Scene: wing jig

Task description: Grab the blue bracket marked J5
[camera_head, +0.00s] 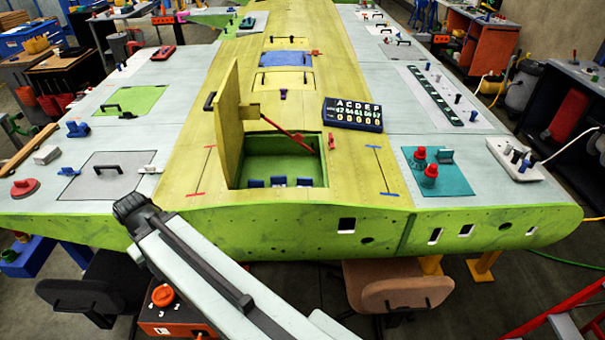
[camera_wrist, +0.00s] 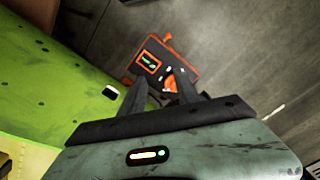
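Several small blue brackets are in the head view. Three stand in a row inside the open green bay: a left one (camera_head: 256,183), a middle one (camera_head: 280,182) and a right one (camera_head: 304,181). Another blue piece (camera_head: 77,128) sits on the left wing panel, with a smaller one (camera_head: 68,171) below it. No J5 mark is legible on any of them. My gripper (camera_wrist: 159,86) shows in the wrist view with its two dark fingers apart and nothing between them. It points down past the green wing edge toward the floor, away from the brackets.
A raised yellow hatch lid (camera_head: 229,125) stands at the bay's left, with a red rod (camera_head: 275,126) across the opening. A dark letter-and-number board (camera_head: 353,114) lies behind right. A teal plate (camera_head: 437,177) holds red knobs. An orange box (camera_wrist: 165,66) is on the floor.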

